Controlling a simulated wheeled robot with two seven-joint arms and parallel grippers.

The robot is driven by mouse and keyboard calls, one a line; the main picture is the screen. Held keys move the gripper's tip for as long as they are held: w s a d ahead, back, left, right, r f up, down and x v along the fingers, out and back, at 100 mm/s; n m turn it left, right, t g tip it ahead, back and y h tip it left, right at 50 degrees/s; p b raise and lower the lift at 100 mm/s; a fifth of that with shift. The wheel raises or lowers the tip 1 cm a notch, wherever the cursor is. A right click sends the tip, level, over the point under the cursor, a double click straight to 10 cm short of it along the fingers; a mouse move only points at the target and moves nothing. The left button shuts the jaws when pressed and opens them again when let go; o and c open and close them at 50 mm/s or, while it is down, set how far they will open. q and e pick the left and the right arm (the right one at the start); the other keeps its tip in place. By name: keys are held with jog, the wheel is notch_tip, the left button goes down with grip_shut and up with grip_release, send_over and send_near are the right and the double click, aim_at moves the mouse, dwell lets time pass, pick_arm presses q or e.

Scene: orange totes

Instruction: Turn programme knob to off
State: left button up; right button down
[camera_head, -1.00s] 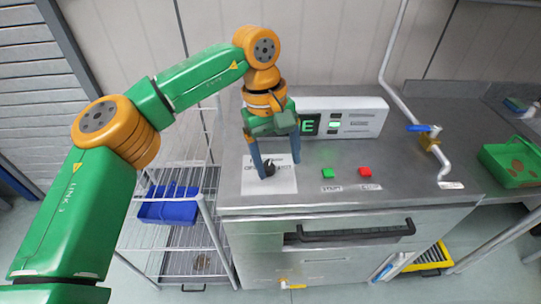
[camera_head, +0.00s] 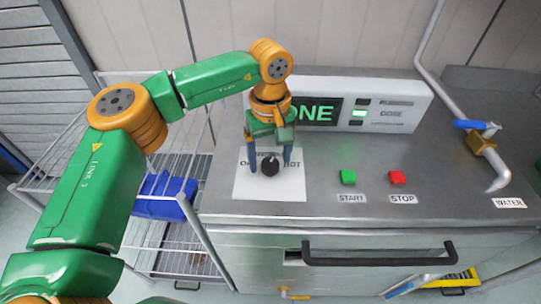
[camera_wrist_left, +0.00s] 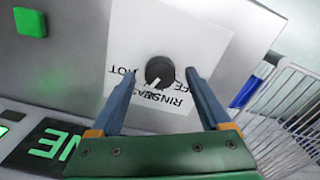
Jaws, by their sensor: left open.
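The programme knob (camera_head: 269,167) is a small black dial with a light pointer mark, on a white label sheet (camera_head: 252,187) on the steel counter top. In the left wrist view the knob (camera_wrist_left: 159,71) lies just ahead of the fingertips, between their lines, with printed words such as "RINSE" and "HOT" around it. My left gripper (camera_head: 268,160) is open, with its blue fingers pointing down on either side of the knob; I cannot tell whether they touch it. In the left wrist view the open left gripper (camera_wrist_left: 163,80) shows a gap around the knob. My right gripper is out of view.
A green START button (camera_head: 348,177) and red STOP button (camera_head: 397,178) sit to the right. A pipe with a blue-handled valve (camera_head: 477,125) is at far right. A wire rack with a blue bin (camera_head: 165,197) stands at left.

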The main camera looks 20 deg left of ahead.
pick_arm(q)
jog(key=shift+s+f, duration=0.1)
jog(key=shift+c, duration=0.2)
grip_shut()
jog(key=shift+n, duration=0.4)
jog(key=n, duration=0.8)
jog(key=shift+n, duration=0.3)
jog(key=n, duration=0.4)
jog(key=shift+n+b, duration=0.4)
jog(key=shift+n, duration=2.1)
